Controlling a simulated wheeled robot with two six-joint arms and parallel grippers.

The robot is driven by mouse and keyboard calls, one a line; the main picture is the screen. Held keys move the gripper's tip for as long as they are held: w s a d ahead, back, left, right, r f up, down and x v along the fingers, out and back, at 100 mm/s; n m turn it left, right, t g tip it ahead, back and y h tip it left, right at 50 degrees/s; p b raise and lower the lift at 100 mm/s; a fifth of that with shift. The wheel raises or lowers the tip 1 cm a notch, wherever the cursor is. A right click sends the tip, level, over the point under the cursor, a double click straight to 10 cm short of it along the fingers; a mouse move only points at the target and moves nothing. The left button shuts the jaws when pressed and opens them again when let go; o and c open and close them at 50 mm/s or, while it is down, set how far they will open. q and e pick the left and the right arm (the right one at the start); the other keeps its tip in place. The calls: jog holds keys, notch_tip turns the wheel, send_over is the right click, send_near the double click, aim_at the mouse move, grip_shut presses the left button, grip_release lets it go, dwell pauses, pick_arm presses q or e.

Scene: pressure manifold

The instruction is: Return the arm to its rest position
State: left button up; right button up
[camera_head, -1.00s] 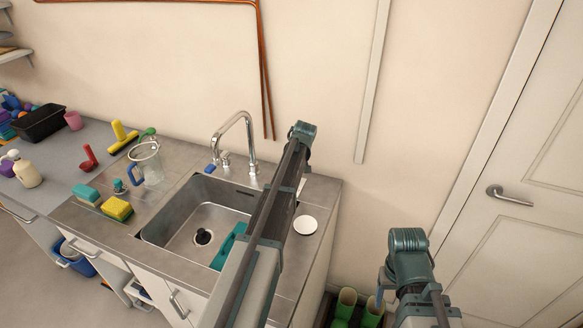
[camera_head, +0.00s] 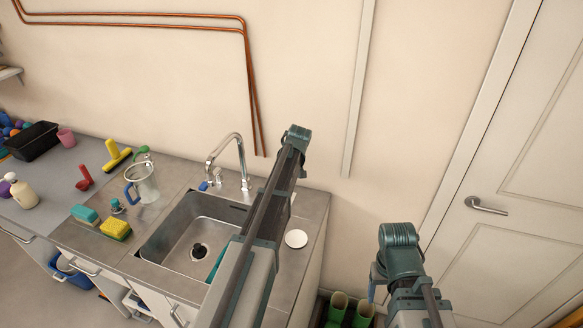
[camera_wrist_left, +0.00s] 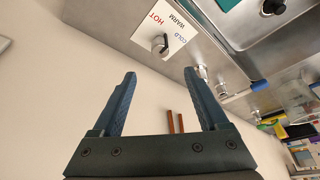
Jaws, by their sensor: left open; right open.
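My left arm (camera_head: 262,215) reaches up across the right side of the sink in the head view, with its teal joint in front of the wall. The left gripper is hidden in the head view. In the left wrist view the left gripper (camera_wrist_left: 165,95) is open, with nothing between its blue fingers. A white panel (camera_wrist_left: 178,28) marked HOT, WARM and COLD, with a knob (camera_wrist_left: 159,43), lies beyond the fingers, apart from them. My right arm (camera_head: 400,262) is at the lower right. Its gripper (camera_head: 373,283) shows only as a small blue part beside the arm.
The steel sink (camera_head: 170,250) has a tall tap (camera_head: 240,160) behind it. A jug (camera_head: 146,182), sponges (camera_head: 115,229) and a white disc (camera_head: 296,239) stand on the counter. Green boots (camera_head: 337,308) are on the floor beside the right arm. A door (camera_head: 535,200) is at the right.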

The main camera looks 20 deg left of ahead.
pick_arm(q)
jog(key=shift+d, duration=0.1)
jog(key=s+d+f+m+g+b, duration=0.1)
jog(key=s+d+m, duration=0.3)
jog(key=s+d, duration=0.5)
jog(key=s+d+f+m+g+h+b, duration=0.1)
jog(key=s+d+f+m+b, duration=0.2)
jog(key=s+d, duration=0.6)
jog(key=s+d+f+m+g+h+b, duration=0.1)
jog(key=s+d+m, duration=0.5)
jog(key=s, duration=0.8)
jog(key=d+f+b, duration=0.1)
jog(key=d+f, duration=0.1)
jog(key=d, duration=0.1)
jog(key=shift+s+d+f, duration=0.25)
jog(key=shift+d+f, duration=0.1)
jog(key=shift+a, duration=0.1)
